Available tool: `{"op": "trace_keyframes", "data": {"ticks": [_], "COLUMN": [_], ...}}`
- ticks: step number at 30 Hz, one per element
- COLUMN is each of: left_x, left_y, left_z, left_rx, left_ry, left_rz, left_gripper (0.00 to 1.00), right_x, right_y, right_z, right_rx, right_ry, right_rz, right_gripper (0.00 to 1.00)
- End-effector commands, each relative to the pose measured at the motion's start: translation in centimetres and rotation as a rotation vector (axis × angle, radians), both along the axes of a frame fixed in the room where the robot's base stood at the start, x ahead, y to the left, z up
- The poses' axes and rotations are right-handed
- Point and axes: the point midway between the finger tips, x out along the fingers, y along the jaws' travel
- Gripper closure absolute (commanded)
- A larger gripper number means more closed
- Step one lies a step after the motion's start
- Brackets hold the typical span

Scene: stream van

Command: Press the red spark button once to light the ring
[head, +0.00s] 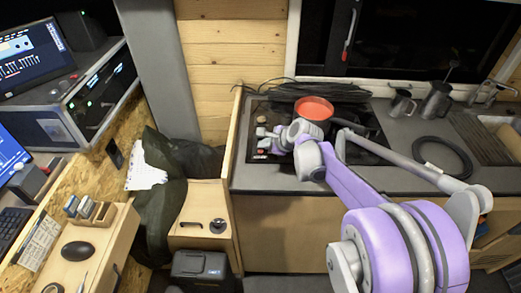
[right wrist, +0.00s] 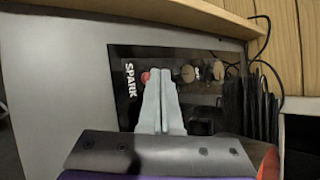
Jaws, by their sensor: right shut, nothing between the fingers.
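The red spark button (right wrist: 145,77) shows in the right wrist view on the black hob panel (right wrist: 122,105), beside the white word SPARK. My right gripper (right wrist: 160,73) is shut and empty, its tips just to the right of the button and partly over it in the picture. I cannot tell whether they touch it. In the head view the right gripper (head: 265,142) is over the left part of the hob. The button is not clear there. The ring is hidden under the red pan (head: 314,108); no flame shows. My left gripper is not in view.
Round knobs (right wrist: 187,73) stand right of the fingertips in the wrist view. A wooden side panel (head: 236,130) edges the counter on the left. The front counter strip is mostly clear.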

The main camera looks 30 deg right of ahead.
Motion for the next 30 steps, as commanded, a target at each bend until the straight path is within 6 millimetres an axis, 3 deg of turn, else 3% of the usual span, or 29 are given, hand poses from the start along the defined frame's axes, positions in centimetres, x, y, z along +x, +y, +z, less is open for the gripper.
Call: {"op": "trace_keyframes", "data": {"ticks": [30], "left_x": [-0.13], "left_y": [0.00], "left_z": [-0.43], "left_rx": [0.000], "left_ry": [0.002], "left_rz": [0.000], "left_gripper": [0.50], "right_x": [0.00], "right_y": [0.00], "right_z": [-0.47], "right_rx": [0.000], "right_ry": [0.000], "right_rz": [0.000], "right_gripper": [1.00]}}
